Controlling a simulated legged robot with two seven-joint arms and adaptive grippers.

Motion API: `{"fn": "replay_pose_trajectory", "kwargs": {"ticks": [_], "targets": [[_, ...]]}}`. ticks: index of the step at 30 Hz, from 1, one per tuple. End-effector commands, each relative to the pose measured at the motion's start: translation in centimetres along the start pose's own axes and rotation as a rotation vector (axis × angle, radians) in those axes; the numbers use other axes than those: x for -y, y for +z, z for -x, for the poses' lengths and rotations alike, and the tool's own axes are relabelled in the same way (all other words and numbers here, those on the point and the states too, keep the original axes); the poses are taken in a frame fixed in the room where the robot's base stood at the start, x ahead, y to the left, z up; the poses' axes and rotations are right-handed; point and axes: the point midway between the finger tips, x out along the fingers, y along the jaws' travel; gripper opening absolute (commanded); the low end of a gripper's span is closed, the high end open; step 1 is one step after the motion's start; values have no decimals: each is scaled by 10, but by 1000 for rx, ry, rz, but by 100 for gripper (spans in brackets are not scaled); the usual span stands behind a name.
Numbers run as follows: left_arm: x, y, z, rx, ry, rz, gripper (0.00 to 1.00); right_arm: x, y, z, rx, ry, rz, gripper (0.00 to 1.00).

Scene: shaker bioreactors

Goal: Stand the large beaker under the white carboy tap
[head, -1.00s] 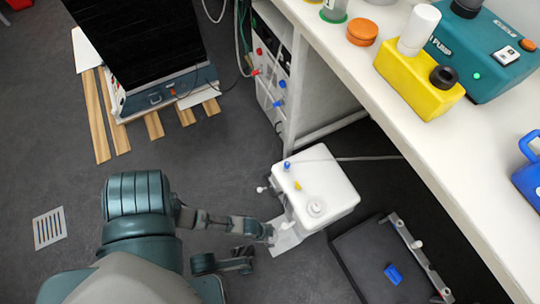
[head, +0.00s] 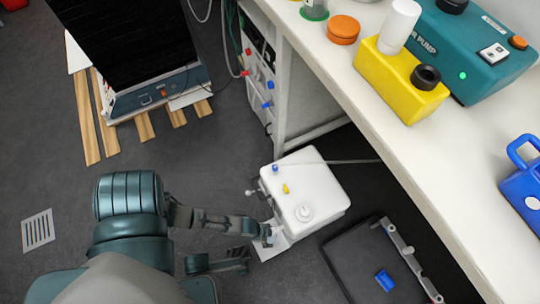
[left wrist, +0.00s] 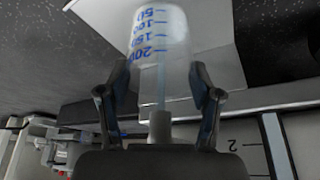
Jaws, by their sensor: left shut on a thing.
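The white carboy (head: 322,190) stands on the floor beside the bench, with a small tap (head: 251,192) sticking out from its left side. My left gripper (head: 265,236) is low at the carboy's near left corner, over a pale flat sheet (head: 270,248). In the left wrist view, my left gripper (left wrist: 160,98) has its fingers on either side of a clear beaker (left wrist: 160,35) with blue volume marks, and is shut on it. In the head view the beaker cannot be made out.
A black tray (head: 350,262) with a blue piece (head: 385,280) lies right of the carboy. The white bench (head: 425,150) runs above, holding yellow and teal equipment. A thin line leaves the carboy's top towards the bench. Open grey floor lies to the left.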

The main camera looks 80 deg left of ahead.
Motion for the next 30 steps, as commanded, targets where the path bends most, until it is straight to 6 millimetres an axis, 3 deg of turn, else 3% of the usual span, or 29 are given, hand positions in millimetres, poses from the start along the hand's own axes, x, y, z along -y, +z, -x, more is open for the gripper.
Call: {"fn": "replay_pose_trajectory", "kwargs": {"ticks": [3,4,7,20,23,30], "targets": [[0,0,0,0,0,0,31,0,0,0,1,-3,0,40],[0,0,0,0,0,0,70,0,0,0,1,-4,0,40],[0,0,0,0,0,0,94,0,0,0,1,-5,1,40],[0,0,5,0,0,-1,94,0,-4,0,-2,-1,2,40],[0,1,16,0,1,-1,94,0,-4,0,-2,-1,2,40],[0,1,64,0,1,-2,94,0,-3,0,-1,-1,1,40]]}}
